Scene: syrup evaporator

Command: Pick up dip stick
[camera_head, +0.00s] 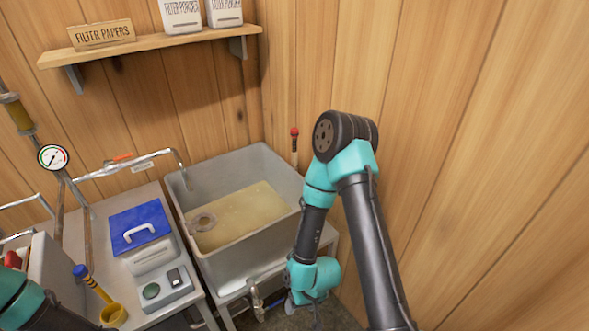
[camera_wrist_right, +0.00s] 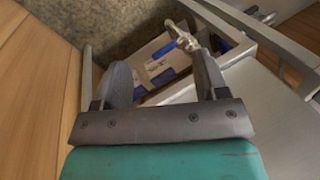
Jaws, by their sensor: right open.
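A thin upright stick with a red top (camera_head: 294,145), which looks like the dip stick, stands at the back right corner of the grey tank (camera_head: 218,258) against the wood wall. Its lower part is hidden behind the tank rim. My right gripper (camera_head: 300,298) is low at the tank's front right, well below and in front of the stick, mostly hidden by its own arm. In the right wrist view my right gripper (camera_wrist_right: 162,72) is open, with nothing between its fingers. The stick is not in that view. Of my left arm only links show, at the lower left.
The tank holds yellowish liquid (camera_head: 240,215). A metal valve (camera_head: 256,300) sits at the tank's front; a valve (camera_wrist_right: 183,38) with blue shows beyond my right fingers. A shelf (camera_head: 150,46) is above.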

